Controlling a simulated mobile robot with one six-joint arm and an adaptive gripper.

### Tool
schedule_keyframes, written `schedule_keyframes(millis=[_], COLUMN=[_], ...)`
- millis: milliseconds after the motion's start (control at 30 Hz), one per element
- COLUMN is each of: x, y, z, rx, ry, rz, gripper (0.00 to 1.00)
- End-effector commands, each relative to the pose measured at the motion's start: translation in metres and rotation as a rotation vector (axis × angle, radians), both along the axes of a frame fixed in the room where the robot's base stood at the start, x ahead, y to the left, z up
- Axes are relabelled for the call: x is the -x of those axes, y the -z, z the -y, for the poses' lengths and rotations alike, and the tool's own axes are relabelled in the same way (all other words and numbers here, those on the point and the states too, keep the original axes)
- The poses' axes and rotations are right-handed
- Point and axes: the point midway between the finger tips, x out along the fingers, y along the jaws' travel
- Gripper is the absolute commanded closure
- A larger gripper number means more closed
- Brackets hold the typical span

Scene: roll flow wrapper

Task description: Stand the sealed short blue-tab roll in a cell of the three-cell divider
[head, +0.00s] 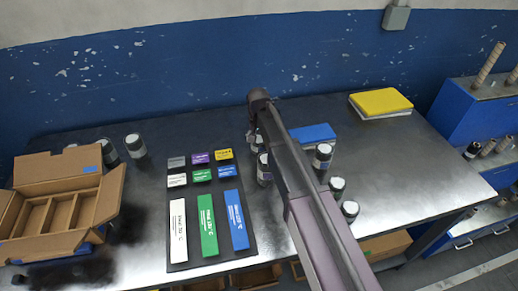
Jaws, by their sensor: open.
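The cardboard divider box (58,178) is at the left of the table, its flap up with a small blue tag on it. Its upright partitions form narrow cells, and I see nothing standing in them. A short blue piece (227,172) lies in the right column of a dark mat, above a long blue piece (236,221). I cannot tell whether either is the sealed roll, and no roll with a blue tab is clearly seen. My arm crosses the picture from the lower right to the table's middle. My gripper cannot be made out; the arm hides that area.
The dark mat (178,254) also carries white, green, grey, purple and yellow pieces. A blue block (313,133) and a yellow-topped stack (380,102) lie further back.

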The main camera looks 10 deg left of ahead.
Motion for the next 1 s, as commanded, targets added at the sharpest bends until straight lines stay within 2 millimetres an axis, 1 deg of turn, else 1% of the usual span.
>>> schedule_keyframes(millis=[33,200,867,900,967,1000], x=[-0.0001,-0.0002,-0.0005,-0.0006,-0.0005,-0.0005], y=[0.0075,0.0146,0.0151,0.0151,0.0151,0.0151], z=[0.0001,0.0003,0.0008,0.0009,0.001,0.001], rx=[0.0,0.0,0.0,0.0,0.0,0.0], ry=[0.0,0.0,0.001,0.001,0.001,0.001], rz=[0.0,0.0,0.0,0.0,0.0,0.0], gripper=[0.14,0.14,0.14,0.2,0.38,0.5])
